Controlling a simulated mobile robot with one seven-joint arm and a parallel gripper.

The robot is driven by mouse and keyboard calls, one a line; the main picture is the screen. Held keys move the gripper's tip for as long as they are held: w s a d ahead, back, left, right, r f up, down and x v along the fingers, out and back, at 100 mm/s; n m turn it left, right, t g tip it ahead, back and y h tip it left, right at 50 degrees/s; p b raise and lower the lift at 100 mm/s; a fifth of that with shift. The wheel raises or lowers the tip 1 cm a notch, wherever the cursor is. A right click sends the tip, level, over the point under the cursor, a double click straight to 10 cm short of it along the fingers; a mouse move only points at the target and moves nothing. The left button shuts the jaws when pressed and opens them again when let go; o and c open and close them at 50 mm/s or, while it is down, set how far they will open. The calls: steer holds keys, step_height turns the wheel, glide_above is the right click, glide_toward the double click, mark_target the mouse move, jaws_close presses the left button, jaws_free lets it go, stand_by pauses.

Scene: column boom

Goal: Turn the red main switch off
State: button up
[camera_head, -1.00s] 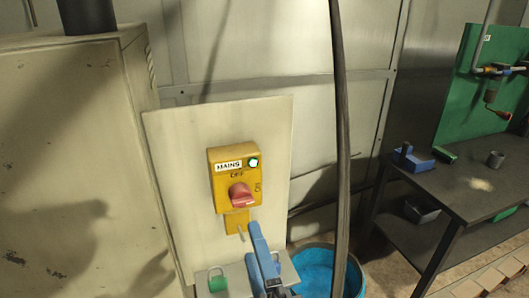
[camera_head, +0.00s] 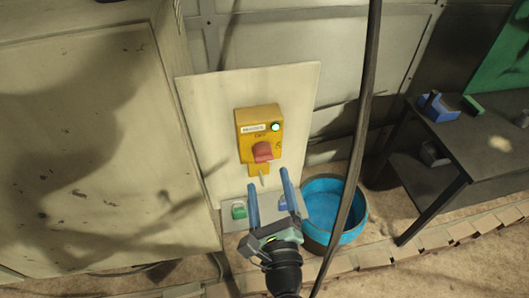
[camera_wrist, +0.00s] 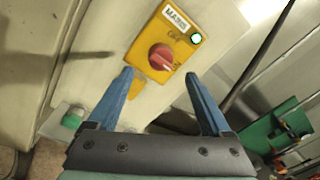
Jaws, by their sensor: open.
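The red main switch (camera_head: 262,152) is a rotary knob on a yellow box (camera_head: 246,117) fixed to a pale upright panel (camera_head: 205,105). In the wrist view the red knob (camera_wrist: 161,57) shows in the upper middle, with a "MAINS" label and a lit green lamp (camera_wrist: 196,38) above it. OFF is marked above the knob. My gripper (camera_head: 268,178) is open, its two blue fingers apart and empty, pointing up toward the box from below. In the wrist view the knob appears beyond and between the fingertips (camera_wrist: 160,74), apart from them.
A large pale cabinet (camera_head: 90,130) fills the left.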

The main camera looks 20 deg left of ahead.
mark_target(264, 162)
steer(key=p+x, duration=0.1)
steer(key=x, duration=0.6)
jaws_close()
stand_by(0.4)
